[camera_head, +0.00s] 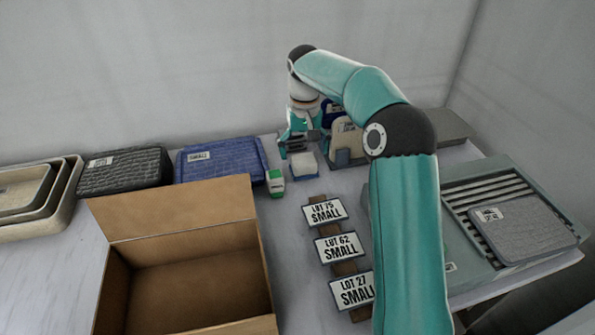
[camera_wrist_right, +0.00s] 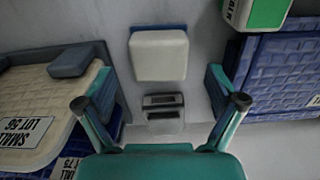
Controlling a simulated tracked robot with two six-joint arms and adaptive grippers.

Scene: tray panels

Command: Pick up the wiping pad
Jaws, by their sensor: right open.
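The wiping pad appears to be the small white block with a blue backing (camera_head: 304,166) on the table near the back wall. In the right wrist view the white pad (camera_wrist_right: 158,55) lies ahead of the fingertips, toward the top middle. My right gripper (camera_head: 297,143) is open and close to the pad, just behind it in the head view. In the right wrist view the open fingers (camera_wrist_right: 161,103) stand apart with the pad outside the gap. I see no contact with it. My left gripper is in neither view.
A green and white item (camera_head: 275,182) stands left of the pad, beside a blue panel stack (camera_head: 222,163). A holder with cream panels (camera_head: 346,143) stands close on the right. An open cardboard box (camera_head: 180,215), label cards (camera_head: 337,248) and a slatted tray (camera_head: 465,225) lie nearer.

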